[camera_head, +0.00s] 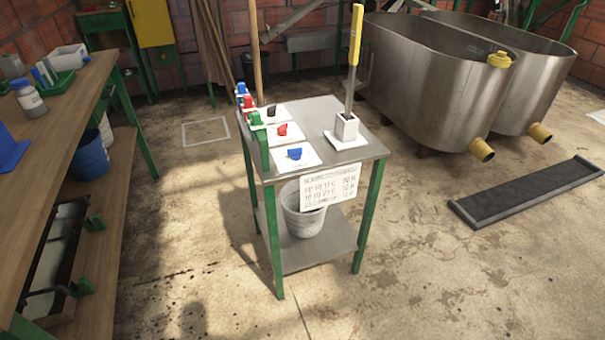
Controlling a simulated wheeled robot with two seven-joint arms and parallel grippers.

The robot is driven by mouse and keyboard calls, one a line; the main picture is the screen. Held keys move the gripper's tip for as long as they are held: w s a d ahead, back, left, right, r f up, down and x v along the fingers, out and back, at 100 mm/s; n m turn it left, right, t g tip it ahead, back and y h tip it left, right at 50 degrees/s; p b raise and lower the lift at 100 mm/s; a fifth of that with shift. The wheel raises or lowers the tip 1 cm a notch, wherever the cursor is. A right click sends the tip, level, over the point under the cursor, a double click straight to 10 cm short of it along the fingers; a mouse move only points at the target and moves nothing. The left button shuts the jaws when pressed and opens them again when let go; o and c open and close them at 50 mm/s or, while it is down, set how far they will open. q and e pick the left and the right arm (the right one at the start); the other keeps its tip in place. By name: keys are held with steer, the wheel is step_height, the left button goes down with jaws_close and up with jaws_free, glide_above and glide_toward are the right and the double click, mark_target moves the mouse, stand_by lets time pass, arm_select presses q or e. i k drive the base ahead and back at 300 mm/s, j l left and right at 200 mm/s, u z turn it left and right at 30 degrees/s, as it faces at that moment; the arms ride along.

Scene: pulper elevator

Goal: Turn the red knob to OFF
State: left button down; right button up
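The red knob (283,129) sits on a white plate on top of the small green-legged metal table (342,157). It is the middle of three knobs in a row along the table's left side. A black knob (271,111) lies behind it and a blue knob (295,153) in front of it. The markings around the knobs are too small to read, so I cannot tell the red knob's setting. Neither of my grippers shows in the head view, and nothing touches the knob.
A white holder (347,127) with a yellow-handled tool (355,50) stands right of the knobs. Green, red and blue items (258,128) line the left edge. A printed sheet (330,190) hangs in front. A wooden bench (62,110) is left; metal tanks (430,80) are behind right.

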mark_target(282, 130)
steer(key=i+j+z, duration=0.55)
steer(key=i+j, duration=0.15)
steer(key=j, duration=0.2)
steer(key=i+j+z, duration=0.2)
steer(key=j, duration=0.15)
steer(key=i+j+z, duration=0.2)
steer(key=j, duration=0.2)
steer(key=i+j+z, duration=0.2)
steer(key=j, duration=0.2)
steer(key=k, duration=0.1)
